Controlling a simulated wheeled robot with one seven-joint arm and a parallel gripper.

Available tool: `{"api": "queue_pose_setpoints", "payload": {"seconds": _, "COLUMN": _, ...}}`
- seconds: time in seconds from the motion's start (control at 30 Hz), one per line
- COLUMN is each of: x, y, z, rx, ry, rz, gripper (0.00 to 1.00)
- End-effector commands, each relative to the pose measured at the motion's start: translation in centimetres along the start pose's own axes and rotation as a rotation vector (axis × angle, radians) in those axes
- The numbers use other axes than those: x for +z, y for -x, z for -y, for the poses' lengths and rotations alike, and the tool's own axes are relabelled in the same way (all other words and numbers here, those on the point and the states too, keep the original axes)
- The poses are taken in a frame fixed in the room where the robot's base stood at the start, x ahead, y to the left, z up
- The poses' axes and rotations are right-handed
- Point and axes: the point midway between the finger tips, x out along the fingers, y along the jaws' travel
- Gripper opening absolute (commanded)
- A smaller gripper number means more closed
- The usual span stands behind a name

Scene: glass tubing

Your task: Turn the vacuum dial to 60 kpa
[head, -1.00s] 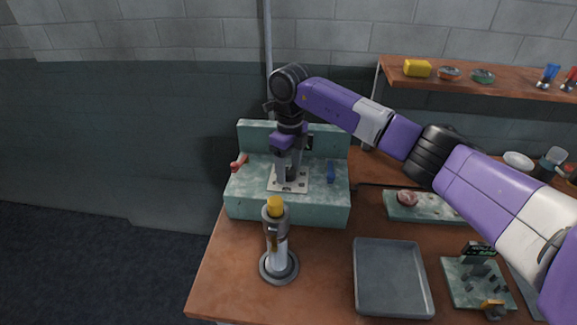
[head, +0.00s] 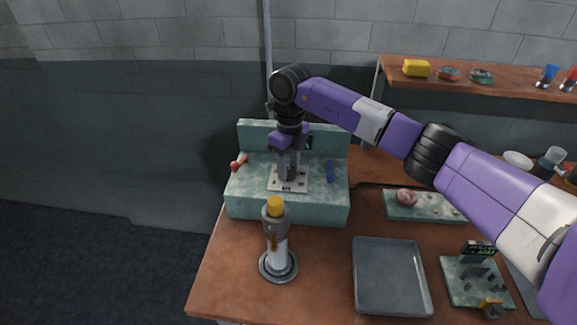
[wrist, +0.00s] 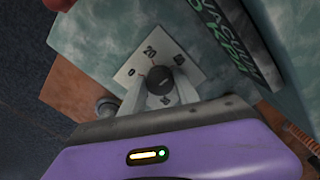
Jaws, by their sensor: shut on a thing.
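The vacuum dial (wrist: 158,80) is a dark round knob on a white square plate (wrist: 181,58) with printed numbers. A 20 reads clearly on the plate; the other marks are small or partly covered. The plate (head: 301,185) lies on the green stone-like panel (head: 248,198) in the head view. My gripper (head: 288,178) points down onto the plate, and in the wrist view its pale fingers (wrist: 159,92) are shut on the knob from both sides. The dial's pointer cannot be made out. A dark display (wrist: 232,42) shows "VACUUM" and green characters that I cannot read.
A yellow-topped cylinder stand (head: 277,242) is in front. A grey tray (head: 390,278) and a small green-based device (head: 478,275) stand to the right.

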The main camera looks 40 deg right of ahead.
Motion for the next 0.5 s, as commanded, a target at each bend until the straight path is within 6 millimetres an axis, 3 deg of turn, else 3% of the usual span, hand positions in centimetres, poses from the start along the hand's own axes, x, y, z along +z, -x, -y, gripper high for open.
{"api": "queue_pose_setpoints", "payload": {"seconds": 0.5, "x": -0.02, "y": 0.45, "z": 0.12, "rx": 0.001, "ry": -0.454, "rz": 0.015, "gripper": 0.00}}
